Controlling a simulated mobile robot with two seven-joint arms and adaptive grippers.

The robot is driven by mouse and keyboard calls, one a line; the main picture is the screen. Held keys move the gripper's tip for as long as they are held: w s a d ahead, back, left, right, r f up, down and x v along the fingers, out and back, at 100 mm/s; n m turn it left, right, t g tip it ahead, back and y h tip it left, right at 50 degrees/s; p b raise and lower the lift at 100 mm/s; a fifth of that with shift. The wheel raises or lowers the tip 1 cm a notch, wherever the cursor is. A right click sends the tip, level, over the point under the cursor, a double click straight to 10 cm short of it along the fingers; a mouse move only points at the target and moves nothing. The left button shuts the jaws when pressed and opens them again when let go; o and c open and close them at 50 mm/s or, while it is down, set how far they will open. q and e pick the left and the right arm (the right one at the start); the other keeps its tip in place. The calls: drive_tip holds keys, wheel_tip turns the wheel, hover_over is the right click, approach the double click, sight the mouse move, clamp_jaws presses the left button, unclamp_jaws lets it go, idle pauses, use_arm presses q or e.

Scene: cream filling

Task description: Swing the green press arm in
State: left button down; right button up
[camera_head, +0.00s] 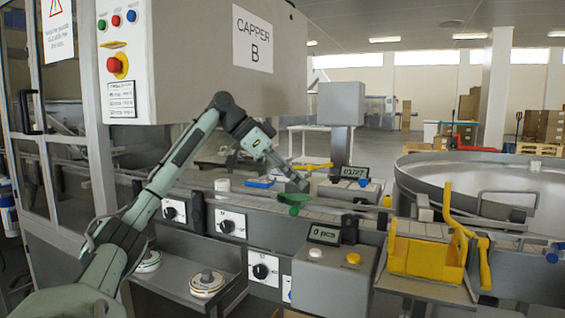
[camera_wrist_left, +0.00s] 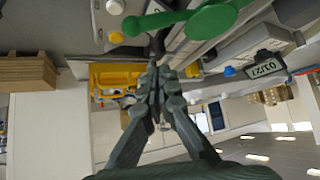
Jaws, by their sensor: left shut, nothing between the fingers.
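The green press arm (camera_head: 294,198) is on the conveyor line in the middle of the head view. It shows a round green head and a thin bar. In the left wrist view the green press arm (camera_wrist_left: 212,20) crosses the top, its bar pointing left. My left gripper (camera_head: 303,185) is shut and empty, just above and beside the green head. In the left wrist view my left gripper's fingertips (camera_wrist_left: 160,78) are together, below the green bar. I cannot tell whether they touch it. My right gripper is in neither view.
The Capper B housing (camera_head: 215,85) hangs over the line behind my left arm. A scale display (camera_head: 354,172) stands right of the green arm, and a counter box (camera_head: 333,277) stands in front. A yellow bin (camera_head: 425,258) and a large round metal bowl (camera_head: 480,180) are at right.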

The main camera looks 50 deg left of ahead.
use_arm(q)
drive_tip(key=v, duration=0.4)
drive_tip(key=shift+a+r, duration=0.3)
drive_tip(key=shift+a, duration=0.15)
